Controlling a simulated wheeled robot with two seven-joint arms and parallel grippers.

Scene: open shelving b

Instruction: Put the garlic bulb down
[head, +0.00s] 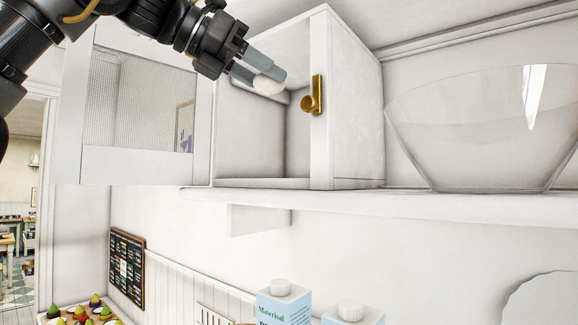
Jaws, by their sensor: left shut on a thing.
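The garlic bulb (264,85) is a small white rounded thing at the top centre of the head view. My left gripper (262,76) is shut on it, with the grey fingers partly covering it. The gripper and bulb are up in the air in front of the opening of a white box cabinet (357,110). I cannot tell how far inside the opening they are. My right gripper is not in view.
The cabinet stands on a white shelf (420,203), its mesh-panelled door (138,165) open to the left. A brass knob (307,103) is on its front frame. A large glass bowl (480,130) stands to the right. Cartons (284,305) stand below the shelf.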

